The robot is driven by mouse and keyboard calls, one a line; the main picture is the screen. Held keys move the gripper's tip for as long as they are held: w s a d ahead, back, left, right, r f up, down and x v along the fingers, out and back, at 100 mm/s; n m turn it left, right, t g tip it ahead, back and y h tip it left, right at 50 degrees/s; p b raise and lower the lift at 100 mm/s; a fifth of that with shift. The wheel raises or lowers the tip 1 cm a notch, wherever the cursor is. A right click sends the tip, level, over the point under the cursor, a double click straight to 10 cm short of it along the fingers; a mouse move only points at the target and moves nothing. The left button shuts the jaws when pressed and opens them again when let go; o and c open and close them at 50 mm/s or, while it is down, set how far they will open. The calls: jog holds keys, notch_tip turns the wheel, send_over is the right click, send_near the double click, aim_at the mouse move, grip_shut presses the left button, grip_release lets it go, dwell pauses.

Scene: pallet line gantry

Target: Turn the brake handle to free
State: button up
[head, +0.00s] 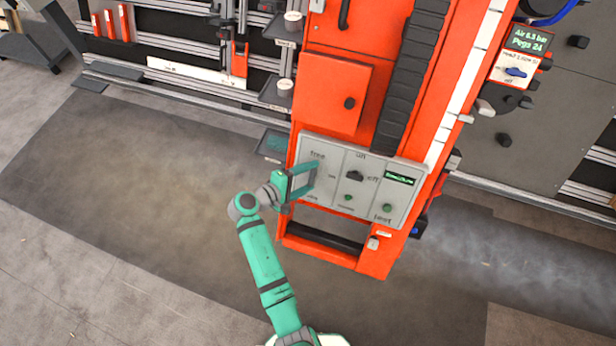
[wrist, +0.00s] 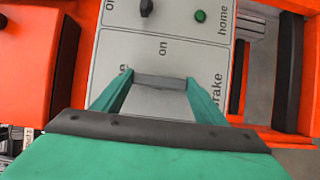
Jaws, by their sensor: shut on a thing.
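The brake handle shows in the wrist view as a short grey bar (wrist: 160,81) spanning between my fingertips. In the head view my gripper covers it, and which label it points at cannot be told. My gripper (head: 303,180) is at the left part of the pale control panel (head: 404,201), close to its face. The word "free" stands above the gripper in the head view; a lower label there is partly hidden. In the wrist view my gripper (wrist: 160,88) has its fingers on the two ends of the bar, with "brake" lettering to the right.
The panel also bears a dark selector knob (head: 355,175), a green button (head: 387,208) and a small lit display (head: 399,180). It is mounted on an orange gantry column (head: 333,95). A rack with small shelves (head: 275,95) stands behind. Floor to the left is clear.

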dwell(0.4)
jog(key=o, duration=1.1)
jog(key=shift+c, duration=0.2)
jog(key=v, duration=1)
jog(key=shift+s+a+r, duration=0.15)
jog(key=shift+s+a, duration=0.05)
jog(key=shift+a, duration=0.05)
